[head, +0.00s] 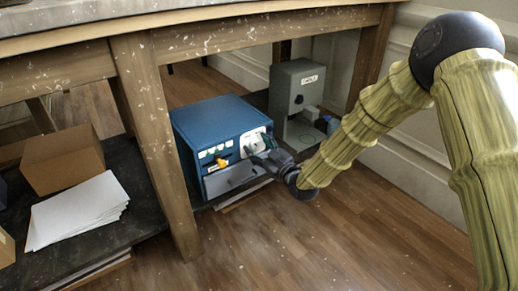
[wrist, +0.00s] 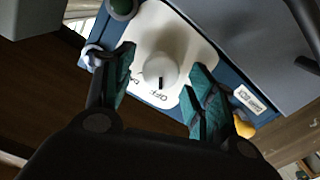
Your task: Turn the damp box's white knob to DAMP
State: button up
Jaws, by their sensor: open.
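The blue damp box (head: 212,115) sits on a low shelf under the wooden table, its front toward me. In the wrist view its white knob (wrist: 153,62) stands on a white plate (wrist: 190,38). The knob's black mark (wrist: 160,83) points toward the printed OFF; a partly hidden label starting "DA" lies left of it. My gripper (wrist: 164,58) is open, one teal-padded finger on each side of the knob, with visible gaps. In the head view my gripper (head: 263,152) is at the box's front right and hides the knob.
A yellow part (head: 222,162) sticks out of the box's front, left of my gripper. A grey machine (head: 292,88) stands behind right. A table leg (head: 155,140) rises at left, beside a cardboard box (head: 62,160) and paper stack (head: 75,212). The floor in front is clear.

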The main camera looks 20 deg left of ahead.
jog(key=c, duration=1)
jog(key=shift+c, duration=0.2)
jog(key=shift+p, duration=0.35)
jog(key=shift+r+m+p, duration=0.2)
jog(key=shift+m+p, duration=0.7)
jog(key=shift+p, duration=0.3)
jog(key=m+p, duration=0.3)
jog(key=p, duration=0.1)
jog(key=shift+d+m, duration=0.1)
jog(key=shift+m, duration=0.2)
jog(key=m+p, duration=0.3)
jog(key=m, duration=0.1)
jog(key=shift+w+f, duration=0.1)
jog(key=shift+f, duration=0.05)
jog(key=shift+d+f+m+p, duration=0.15)
jog(key=shift+m+p, duration=0.75)
jog(key=shift+m, duration=1.3)
